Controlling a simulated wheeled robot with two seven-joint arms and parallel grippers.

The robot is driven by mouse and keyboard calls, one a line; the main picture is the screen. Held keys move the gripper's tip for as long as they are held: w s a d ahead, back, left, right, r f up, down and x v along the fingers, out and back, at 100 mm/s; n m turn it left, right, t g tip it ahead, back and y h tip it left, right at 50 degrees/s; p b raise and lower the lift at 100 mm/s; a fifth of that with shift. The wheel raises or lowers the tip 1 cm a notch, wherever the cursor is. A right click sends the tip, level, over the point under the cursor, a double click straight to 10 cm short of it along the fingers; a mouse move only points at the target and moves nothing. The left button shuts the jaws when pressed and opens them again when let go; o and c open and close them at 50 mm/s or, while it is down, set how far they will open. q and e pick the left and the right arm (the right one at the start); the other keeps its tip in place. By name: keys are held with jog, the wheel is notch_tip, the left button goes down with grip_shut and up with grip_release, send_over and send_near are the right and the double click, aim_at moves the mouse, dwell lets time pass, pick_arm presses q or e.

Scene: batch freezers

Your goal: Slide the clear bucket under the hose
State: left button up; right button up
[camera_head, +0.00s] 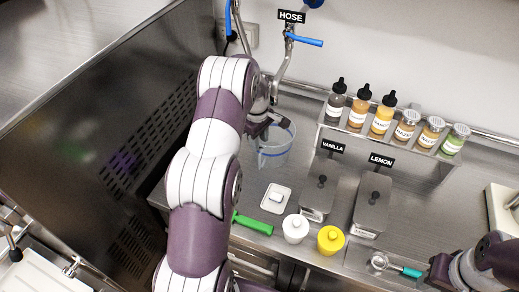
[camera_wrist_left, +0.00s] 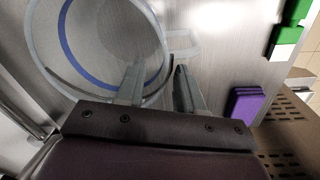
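The clear bucket (camera_head: 276,150) stands on the steel counter below the hose fixture, and its wall shows a blue band. In the left wrist view, the bucket (camera_wrist_left: 75,75) fills the upper left, with a clear handle (camera_wrist_left: 184,44) on its right side. My left gripper (camera_head: 262,124) is at the bucket's rim; its fingers (camera_wrist_left: 158,88) are apart, one overlapping the bucket and one outside it. Contact cannot be told. The hose (camera_head: 288,55) with a blue lever hangs from the wall behind. My right gripper (camera_head: 433,272) is at the lower right, its fingers unclear.
Labelled bottles and jars (camera_head: 381,113) stand on a rack at the right. Vanilla (camera_head: 318,198) and lemon (camera_head: 371,208) containers, white (camera_head: 295,228) and yellow (camera_head: 331,239) tubs, a white dish (camera_head: 276,198), a green-handled tool (camera_head: 252,224) and a scoop (camera_head: 380,262) occupy the front counter.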

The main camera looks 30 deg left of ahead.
pick_arm(q)
notch_tip(320, 180, up, 8)
jog(key=b, duration=0.1)
jog(key=shift+s+f, duration=0.15)
jog(key=shift+s, duration=0.2)
